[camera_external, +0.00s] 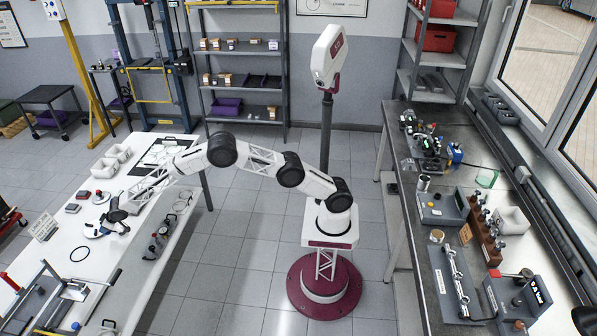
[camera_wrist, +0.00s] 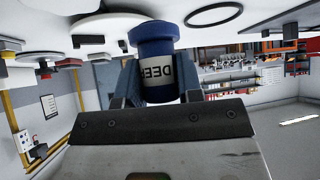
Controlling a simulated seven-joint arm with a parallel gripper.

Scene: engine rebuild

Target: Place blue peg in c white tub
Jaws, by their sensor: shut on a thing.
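My gripper (camera_external: 118,210) is low over the left white table. In the wrist view my gripper (camera_wrist: 155,85) is shut on a blue peg (camera_wrist: 153,38), a stepped cylinder with a white label with dark letters on it. In the external view the peg is too small to make out in the jaws. I cannot read any letters on the tubs. The wrist view shows no tub clearly.

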